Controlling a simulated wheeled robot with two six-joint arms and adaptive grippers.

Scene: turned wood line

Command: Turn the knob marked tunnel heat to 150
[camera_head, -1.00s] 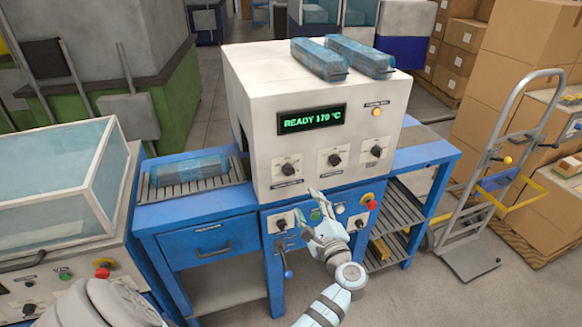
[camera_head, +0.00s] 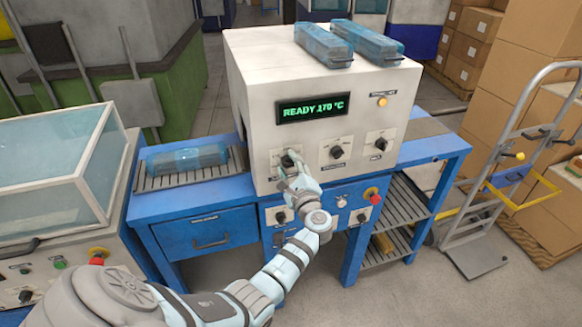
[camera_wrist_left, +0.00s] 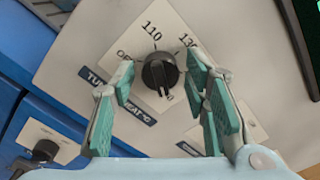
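The tunnel heat knob (camera_wrist_left: 159,72) is black and round on a white dial plate marked OFF, 110 and 130; the other marks are hidden or unclear. A label partly reading TUNNEL HEAT is half covered by a finger. My left gripper (camera_head: 291,164) is at this knob, the leftmost on the machine's front. In the left wrist view its teal fingers are open, one on each side of the knob, with gaps visible. The display (camera_head: 311,109) reads READY 170 °C. My right gripper is not in view.
Two similar knobs (camera_head: 337,152) (camera_head: 380,143) sit to the right on the same panel. Below are another knob (camera_head: 280,216) and a red stop button (camera_head: 372,195). Wrapped blue packs (camera_head: 324,44) lie on top of the machine. A hand truck (camera_head: 470,240) stands at the right.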

